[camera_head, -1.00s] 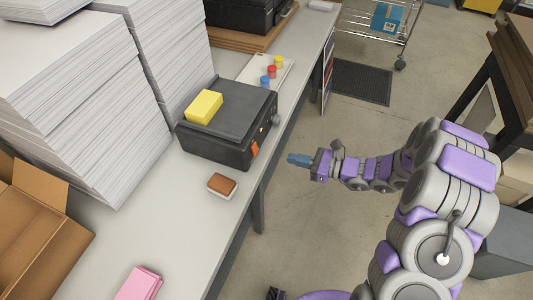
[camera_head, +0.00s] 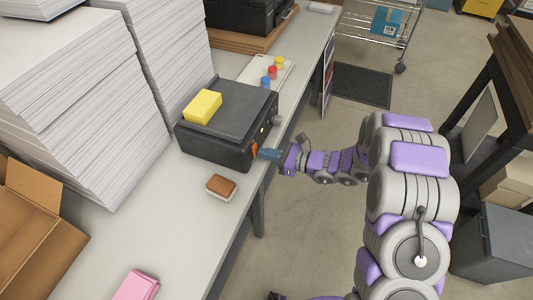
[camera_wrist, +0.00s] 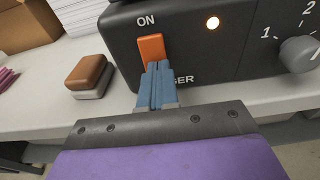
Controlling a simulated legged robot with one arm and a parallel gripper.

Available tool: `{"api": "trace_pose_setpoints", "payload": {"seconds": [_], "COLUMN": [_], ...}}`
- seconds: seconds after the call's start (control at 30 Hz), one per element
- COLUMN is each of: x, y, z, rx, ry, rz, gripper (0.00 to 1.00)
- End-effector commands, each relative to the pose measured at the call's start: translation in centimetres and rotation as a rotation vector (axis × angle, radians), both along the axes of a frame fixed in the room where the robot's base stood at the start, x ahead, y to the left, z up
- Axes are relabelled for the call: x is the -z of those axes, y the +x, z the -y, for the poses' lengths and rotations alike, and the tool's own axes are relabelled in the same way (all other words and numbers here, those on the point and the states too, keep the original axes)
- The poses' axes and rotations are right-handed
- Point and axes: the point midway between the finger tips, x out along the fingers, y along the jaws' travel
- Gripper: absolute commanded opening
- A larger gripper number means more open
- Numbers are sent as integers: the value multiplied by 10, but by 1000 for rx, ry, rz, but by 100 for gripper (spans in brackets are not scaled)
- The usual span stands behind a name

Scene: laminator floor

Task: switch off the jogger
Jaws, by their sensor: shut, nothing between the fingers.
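The jogger (camera_head: 222,145) is a black box on the table, with a yellow block (camera_head: 203,107) on its top. Its front panel carries an orange rocker switch (camera_wrist: 152,50) below the word ON, a lit amber lamp (camera_wrist: 213,23) and a grey numbered knob (camera_wrist: 299,54). My gripper (camera_wrist: 158,72) is shut and empty, its blue fingertips at the lower part of the orange switch. They cover part of the panel lettering. I cannot tell whether they press on it. In the head view my gripper (camera_head: 266,154) reaches the jogger's front from the right.
A brown-topped block (camera_head: 221,187) lies on the table (camera_head: 190,215) near the jogger. Tall paper stacks (camera_head: 75,90) stand behind it. A tray with coloured pots (camera_head: 268,74) lies beyond. The floor right of the table is open up to my arm.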

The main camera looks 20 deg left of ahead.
Motion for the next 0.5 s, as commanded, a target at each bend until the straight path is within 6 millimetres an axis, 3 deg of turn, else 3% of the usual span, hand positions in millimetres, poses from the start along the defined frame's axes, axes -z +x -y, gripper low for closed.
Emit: {"api": "trace_pose_setpoints", "payload": {"seconds": [0.5], "x": [5], "y": [1], "z": [-12], "rx": [-1], "ry": [141], "rz": [10], "gripper": [0]}}
